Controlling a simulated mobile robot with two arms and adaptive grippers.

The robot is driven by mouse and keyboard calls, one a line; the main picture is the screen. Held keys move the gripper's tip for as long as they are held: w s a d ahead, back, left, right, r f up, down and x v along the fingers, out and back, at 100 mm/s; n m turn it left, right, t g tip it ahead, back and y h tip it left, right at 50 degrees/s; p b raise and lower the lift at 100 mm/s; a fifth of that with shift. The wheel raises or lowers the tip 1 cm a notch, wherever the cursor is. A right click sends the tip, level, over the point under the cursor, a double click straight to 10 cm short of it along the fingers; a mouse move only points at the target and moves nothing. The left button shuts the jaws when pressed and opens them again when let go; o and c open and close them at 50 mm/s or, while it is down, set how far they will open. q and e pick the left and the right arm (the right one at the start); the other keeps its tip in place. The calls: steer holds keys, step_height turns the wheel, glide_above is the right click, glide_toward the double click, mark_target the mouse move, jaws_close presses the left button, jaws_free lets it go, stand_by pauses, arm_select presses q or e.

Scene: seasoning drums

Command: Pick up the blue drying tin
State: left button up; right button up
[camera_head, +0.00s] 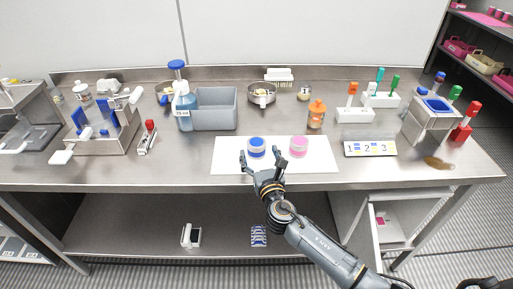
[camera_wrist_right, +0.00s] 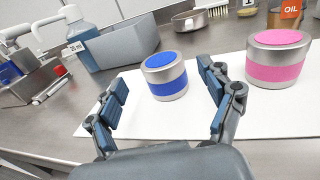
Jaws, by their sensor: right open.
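The blue drying tin (camera_head: 257,148) stands upright on a white mat (camera_head: 228,162) on the steel bench. It is a short silver cylinder with a blue top and a blue band. It also shows in the right wrist view (camera_wrist_right: 166,76), just beyond the fingertips. My right gripper (camera_head: 262,160) is open, its fingers spread to either side in front of the tin. In the wrist view the gripper (camera_wrist_right: 166,98) has nothing between its fingers. My left gripper is not clearly visible.
A similar pink tin (camera_head: 299,147) stands on the mat to the right, also in the wrist view (camera_wrist_right: 278,58). A grey bin (camera_head: 214,109) and a blue bottle (camera_head: 184,108) stand behind left. An orange bottle (camera_head: 316,115) and a numbered strip (camera_head: 370,149) are to the right.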

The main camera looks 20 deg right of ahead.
mark_target(259, 149)
steer(key=w, duration=0.4)
steer(key=shift+w+d+f, duration=0.15)
steer(key=shift+w+d, duration=0.15)
steer(key=shift+w, duration=0.05)
steer(key=shift+s, duration=0.1)
steer(key=c, duration=1.3)
